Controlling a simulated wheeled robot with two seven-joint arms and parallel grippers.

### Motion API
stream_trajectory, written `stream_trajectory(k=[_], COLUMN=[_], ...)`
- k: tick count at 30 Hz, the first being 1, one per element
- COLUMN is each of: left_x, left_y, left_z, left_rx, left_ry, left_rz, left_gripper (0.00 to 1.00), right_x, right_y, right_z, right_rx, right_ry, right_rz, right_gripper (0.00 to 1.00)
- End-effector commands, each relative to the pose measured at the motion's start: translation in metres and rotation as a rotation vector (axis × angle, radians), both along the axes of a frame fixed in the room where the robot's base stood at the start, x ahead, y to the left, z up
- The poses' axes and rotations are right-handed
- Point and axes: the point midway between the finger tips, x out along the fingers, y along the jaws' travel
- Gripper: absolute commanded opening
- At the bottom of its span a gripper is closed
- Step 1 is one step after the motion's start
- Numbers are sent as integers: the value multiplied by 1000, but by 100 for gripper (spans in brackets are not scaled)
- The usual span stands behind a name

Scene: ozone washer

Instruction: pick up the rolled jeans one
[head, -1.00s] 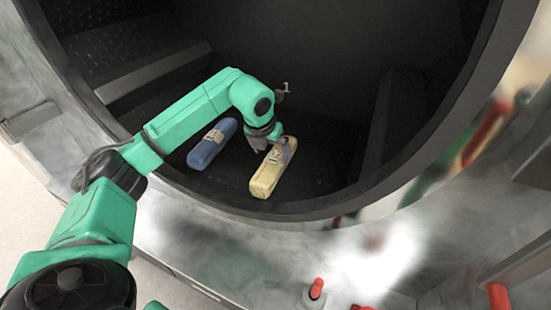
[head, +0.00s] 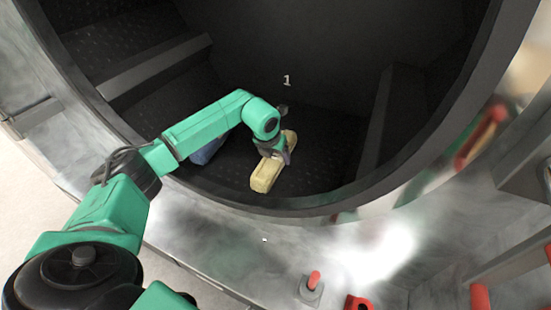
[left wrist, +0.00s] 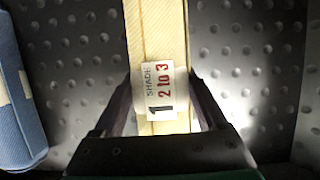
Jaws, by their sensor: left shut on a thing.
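A pale yellow fabric roll (head: 265,178) lies on the dark dimpled drum floor, near the opening. My left gripper (head: 282,156) is shut on this roll, one finger on each side. A blue roll (head: 206,151) lies to its left, partly hidden by my left arm. The blue roll also shows at the left edge of the left wrist view (left wrist: 22,110). My right gripper is not in view.
The round metal drum rim (head: 160,190) curves between me and the rolls. Raised ribs stand inside the drum at left (head: 155,68) and right (head: 378,120). Red-topped parts (head: 313,280) stand outside, at the front. The drum floor between the yellow roll and the right rib is clear.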

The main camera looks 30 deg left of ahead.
Motion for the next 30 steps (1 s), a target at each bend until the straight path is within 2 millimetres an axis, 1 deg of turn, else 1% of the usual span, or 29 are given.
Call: stream_trajectory(k=[5,7,11,14,17,18,21,24,27,30], left_x=[1,1,2,2,2,2,1,1,1,0], left_y=[0,0,0,0,-1,-1,-1,-1,0,0], left_z=[3,7,24,50,89,106,143,172,191,200], left_rx=[-1,-1,-1,-1,-3,-2,-2,-3,-2,-1], left_ry=[-3,-4,-8,-11,-14,-13,-10,-7,-4,-3], left_rz=[0,0,1,0,-2,0,-1,0,-1,0], left_gripper=[0,0,0,0,0,0,0,0,0,0], right_x=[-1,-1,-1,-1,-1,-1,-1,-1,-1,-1], right_y=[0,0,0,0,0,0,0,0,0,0], right_z=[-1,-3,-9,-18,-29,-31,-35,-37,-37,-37], right_rx=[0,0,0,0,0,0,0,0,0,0], right_ry=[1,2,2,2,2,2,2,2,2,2], right_rz=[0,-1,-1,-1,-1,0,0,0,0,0], right_gripper=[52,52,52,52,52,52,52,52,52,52])
